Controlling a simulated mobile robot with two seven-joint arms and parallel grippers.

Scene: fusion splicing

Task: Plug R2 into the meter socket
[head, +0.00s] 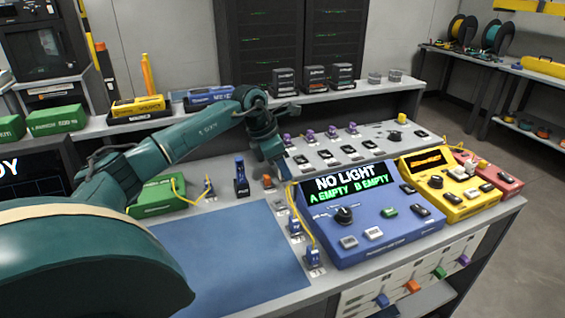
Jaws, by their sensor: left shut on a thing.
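The blue meter (368,215) stands at the right of the bench, with a lit screen (350,188) reading "NO LIGHT, A EMPTY, B EMPTY". Two blue plugs or sockets, an upper one (295,225) and a lower one (313,255), stand at its left side with yellow cable near them. I cannot read which part is R2. My left gripper (271,166) points down just behind the meter's left corner, at the left end of a grey panel. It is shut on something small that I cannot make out. My right gripper is out of view.
The grey panel (365,140) carries several purple plugs and dark switches. A yellow box (447,187) and a red box (486,170) stand right of the meter. A blue bottle-like item (241,178) stands behind the clear blue mat (225,255). A green box (158,196) lies left.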

